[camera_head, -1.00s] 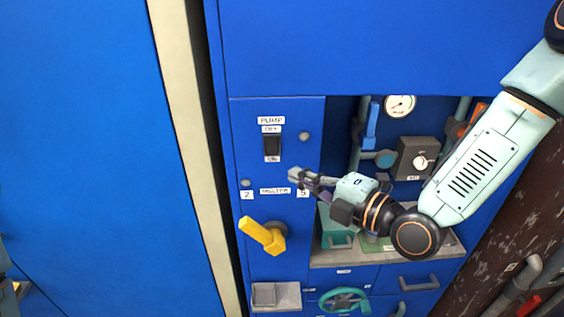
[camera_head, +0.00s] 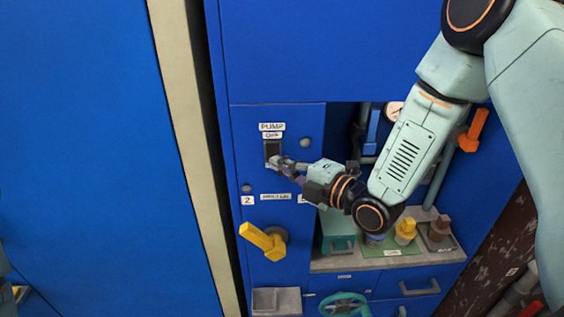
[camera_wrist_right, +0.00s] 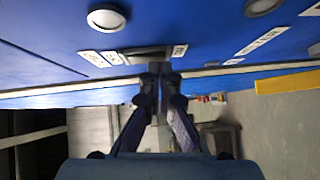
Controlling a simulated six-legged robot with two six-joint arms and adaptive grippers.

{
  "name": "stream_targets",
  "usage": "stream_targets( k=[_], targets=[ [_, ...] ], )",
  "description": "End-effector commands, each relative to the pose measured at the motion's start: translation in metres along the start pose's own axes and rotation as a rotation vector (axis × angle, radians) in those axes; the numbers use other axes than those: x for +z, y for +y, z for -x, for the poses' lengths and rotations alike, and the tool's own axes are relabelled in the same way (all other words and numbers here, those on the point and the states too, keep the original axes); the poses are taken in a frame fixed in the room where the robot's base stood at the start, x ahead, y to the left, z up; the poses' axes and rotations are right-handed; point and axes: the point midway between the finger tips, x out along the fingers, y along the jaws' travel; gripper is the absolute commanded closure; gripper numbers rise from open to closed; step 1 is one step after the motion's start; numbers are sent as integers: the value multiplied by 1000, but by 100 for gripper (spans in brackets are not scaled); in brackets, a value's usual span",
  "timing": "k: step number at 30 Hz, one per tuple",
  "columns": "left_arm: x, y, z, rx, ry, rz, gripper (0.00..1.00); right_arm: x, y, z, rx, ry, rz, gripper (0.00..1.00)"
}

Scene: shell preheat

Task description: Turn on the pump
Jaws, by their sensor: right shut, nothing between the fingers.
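The pump switch (camera_head: 272,147) is a black rocker on the blue panel (camera_head: 265,225) in the head view, under the white PUMP label (camera_head: 271,127). My right gripper (camera_head: 275,162) is shut and empty, with its tips at the lower end of the switch, hiding the label there. In the right wrist view the shut fingertips (camera_wrist_right: 159,69) are in front of the dark switch (camera_wrist_right: 146,52), overlapping its edge. I cannot tell whether they touch it or which way the rocker is tilted. My left gripper is not in view.
Below sits a yellow handle (camera_head: 262,238) on the panel. A round grey knob (camera_head: 305,143) is right of the switch. A shelf (camera_head: 330,263) with several small parts, a gauge (camera_head: 395,110) and pipes lie further right, partly behind my arm. A teal handwheel (camera_head: 345,304) is at the bottom.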

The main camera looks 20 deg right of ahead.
Motion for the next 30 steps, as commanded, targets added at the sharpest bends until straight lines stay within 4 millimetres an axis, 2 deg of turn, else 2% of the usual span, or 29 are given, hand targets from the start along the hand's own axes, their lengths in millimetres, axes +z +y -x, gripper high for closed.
stream_targets(
  k=[13, 20, 30],
  targets=[
    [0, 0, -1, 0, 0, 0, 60, 2, -1, -2, 2, 0, 2, 100],
    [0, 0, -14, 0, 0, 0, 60, 5, -4, -5, 33, 0, 32, 100],
    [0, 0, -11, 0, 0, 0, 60, 5, -1, -5, 31, 1, 31, 100]
  ],
)
